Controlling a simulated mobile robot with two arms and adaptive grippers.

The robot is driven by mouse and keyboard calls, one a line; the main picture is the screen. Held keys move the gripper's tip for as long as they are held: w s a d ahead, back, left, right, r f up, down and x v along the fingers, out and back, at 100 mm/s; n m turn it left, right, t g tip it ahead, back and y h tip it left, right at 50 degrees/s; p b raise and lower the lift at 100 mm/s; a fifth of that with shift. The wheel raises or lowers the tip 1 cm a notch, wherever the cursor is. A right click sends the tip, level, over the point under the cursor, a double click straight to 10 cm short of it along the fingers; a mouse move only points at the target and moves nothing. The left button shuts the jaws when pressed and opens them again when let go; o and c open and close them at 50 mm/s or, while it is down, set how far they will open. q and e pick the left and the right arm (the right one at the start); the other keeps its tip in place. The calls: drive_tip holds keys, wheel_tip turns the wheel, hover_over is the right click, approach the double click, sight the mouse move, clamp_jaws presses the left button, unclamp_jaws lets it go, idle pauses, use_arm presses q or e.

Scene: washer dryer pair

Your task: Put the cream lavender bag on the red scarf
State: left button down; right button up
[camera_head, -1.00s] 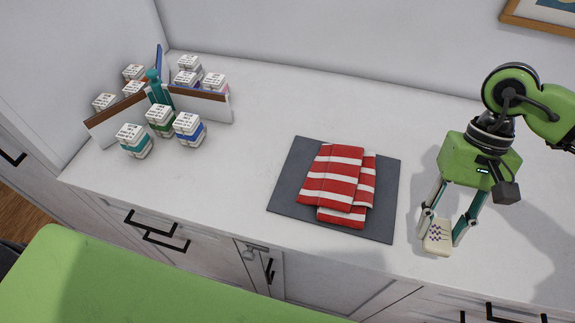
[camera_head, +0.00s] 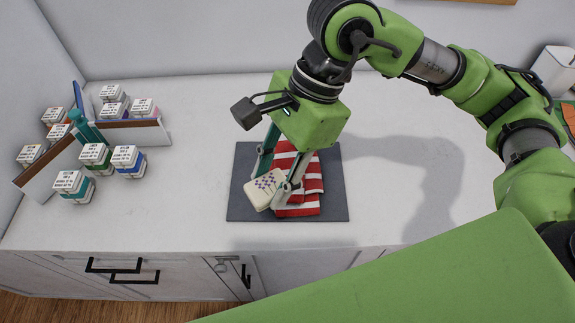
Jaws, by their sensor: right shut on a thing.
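The cream lavender bag (camera_head: 263,190), a small pale pouch with purple marks, is between the fingers of my right gripper (camera_head: 274,186), which is shut on it. It is tilted and shows over the left edge of the red scarf (camera_head: 307,197). I cannot tell whether it touches the scarf. The scarf is folded, red with white stripes, and lies on a dark grey mat (camera_head: 240,207). My gripper and the bag hide part of the scarf. My left gripper is not in view.
Several small labelled boxes (camera_head: 95,158) stand around a wooden-edged divider (camera_head: 138,131) at the left of the white counter (camera_head: 190,190). A white container (camera_head: 553,70) stands at the far right. The counter between boxes and mat is clear.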

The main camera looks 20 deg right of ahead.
drive_tip(key=shift+s+a+r+m, duration=0.15)
drive_tip(key=shift+a+r+m, duration=0.2)
drive_tip(key=shift+r+m, duration=0.2)
drive_tip(key=shift+w+d+t, duration=0.1)
drive_tip(key=shift+w+t, duration=0.1)
drive_tip(key=shift+t, duration=0.1)
drive_tip(key=w+d+f+p, duration=0.4)
drive_tip(key=w+d+p, duration=0.1)
drive_tip(key=w, duration=0.3)
drive_tip(key=p, duration=0.1)
hover_over(286, 170)
drive_tip(key=d, duration=0.1)
wheel_tip(286, 170, down, 5)
drive_tip(key=shift+s+f, duration=0.1)
drive_tip(key=shift+s, duration=0.05)
drive_tip(key=shift+w+d+f+p, duration=0.2)
drive_tip(key=shift+w+f+p, duration=0.1)
drive_tip(key=shift+f+p, duration=0.1)
wheel_tip(286, 170, down, 2)
drive_tip(key=shift+f+p, duration=0.2)
drive_tip(key=shift+p, duration=0.2)
drive_tip(key=shift+f, duration=0.35)
drive_tip(key=o, duration=0.9)
